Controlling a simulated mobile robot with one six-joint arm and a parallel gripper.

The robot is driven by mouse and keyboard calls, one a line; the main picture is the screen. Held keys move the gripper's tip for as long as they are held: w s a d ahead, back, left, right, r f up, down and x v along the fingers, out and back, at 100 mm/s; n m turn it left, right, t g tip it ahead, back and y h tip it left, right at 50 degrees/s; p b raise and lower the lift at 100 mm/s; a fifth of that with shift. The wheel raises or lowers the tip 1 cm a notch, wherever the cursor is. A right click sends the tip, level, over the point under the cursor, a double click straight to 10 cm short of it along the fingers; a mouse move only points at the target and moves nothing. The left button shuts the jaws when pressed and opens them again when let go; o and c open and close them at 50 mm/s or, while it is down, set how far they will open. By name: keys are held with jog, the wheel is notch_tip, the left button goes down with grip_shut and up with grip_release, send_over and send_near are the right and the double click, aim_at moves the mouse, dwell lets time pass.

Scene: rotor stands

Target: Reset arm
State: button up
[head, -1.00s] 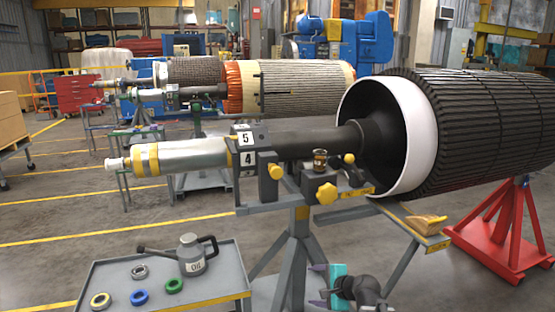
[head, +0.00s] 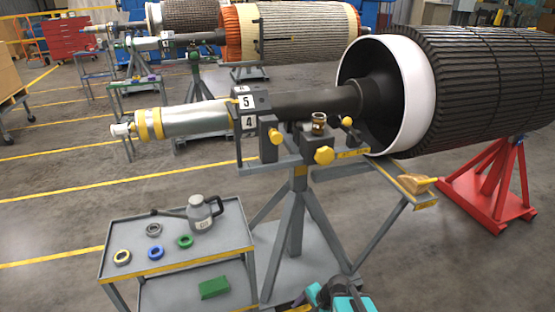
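The teal and black end of my arm with my gripper (head: 302,302) is at the bottom edge, right of the cart and in front of the stand's base.
The grey stand (head: 299,215) carries the rotor shaft (head: 315,104), with a brass cup (head: 319,122) on top. The grey cart (head: 125,292) holds an oil can (head: 201,213), several rings and, below, a green box (head: 214,287). A red stand (head: 500,190) is right. Floor between stands is clear.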

jog(key=s+d+f+n+g+h+p, duration=0.1)
jog(key=s+d+n+g, duration=0.1)
jog(key=s, duration=0.5)
jog(key=s+d+f+n+g+h+p, duration=0.1)
jog(key=s+d+f+n+g, duration=0.1)
jog(key=s+n, duration=0.3)
jog(key=s+d+f+n+g+h+p, duration=0.1)
jog(key=s+d+f+n+g+h, duration=0.1)
jog(key=s, duration=0.8)
jog(key=shift+d+n+g, duration=0.3)
jog(key=shift+d+n, duration=0.25)
jog(key=shift+n, duration=0.35)
jog(key=shift+f, duration=0.1)
jog(key=shift+c, duration=0.3)
